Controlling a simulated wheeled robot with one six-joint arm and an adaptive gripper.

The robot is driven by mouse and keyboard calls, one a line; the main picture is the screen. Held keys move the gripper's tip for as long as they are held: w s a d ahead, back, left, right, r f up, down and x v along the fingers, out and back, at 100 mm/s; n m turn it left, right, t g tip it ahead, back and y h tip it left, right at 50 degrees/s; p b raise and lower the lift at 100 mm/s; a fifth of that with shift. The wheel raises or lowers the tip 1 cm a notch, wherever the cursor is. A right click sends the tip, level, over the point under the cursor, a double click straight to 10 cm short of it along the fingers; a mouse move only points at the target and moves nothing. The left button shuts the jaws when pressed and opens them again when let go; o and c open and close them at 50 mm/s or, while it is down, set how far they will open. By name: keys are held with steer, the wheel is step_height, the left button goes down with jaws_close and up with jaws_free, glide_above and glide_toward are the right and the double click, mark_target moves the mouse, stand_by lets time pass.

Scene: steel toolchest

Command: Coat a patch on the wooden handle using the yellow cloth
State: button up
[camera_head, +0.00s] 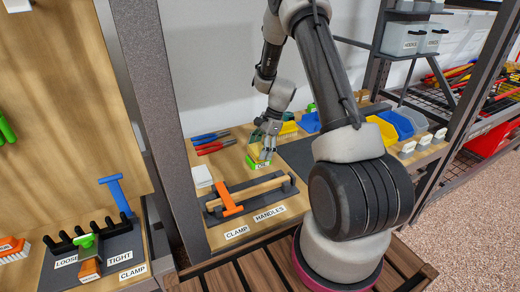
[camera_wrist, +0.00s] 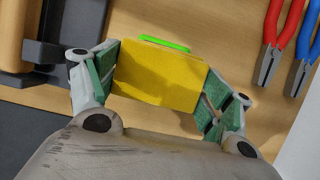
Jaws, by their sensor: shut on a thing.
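The yellow cloth (camera_wrist: 160,75) looks like a folded block in the wrist view. My gripper (camera_wrist: 163,88) is shut on it, with a green-padded finger at each side. In the head view my gripper (camera_head: 264,143) points down at a small green tray (camera_head: 259,165) with a label. The tray's bright green edge (camera_wrist: 165,44) shows beyond the cloth in the wrist view. I cannot tell whether the cloth touches the tray. The wooden handle (camera_head: 259,188) lies in a dark clamp with an orange lever (camera_head: 229,200), in front of the tray. Part of the dark clamp (camera_wrist: 63,30) shows in the wrist view.
Red and blue pliers (camera_head: 211,141) lie behind left of the clamp; they also show in the wrist view (camera_wrist: 290,40). A white block (camera_head: 201,176) stands left. Blue and yellow bins (camera_head: 384,130) stand right. Steel posts (camera_head: 160,110) frame the bench.

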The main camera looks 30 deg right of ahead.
mark_target(260, 148)
steer(key=shift+r, duration=3.5)
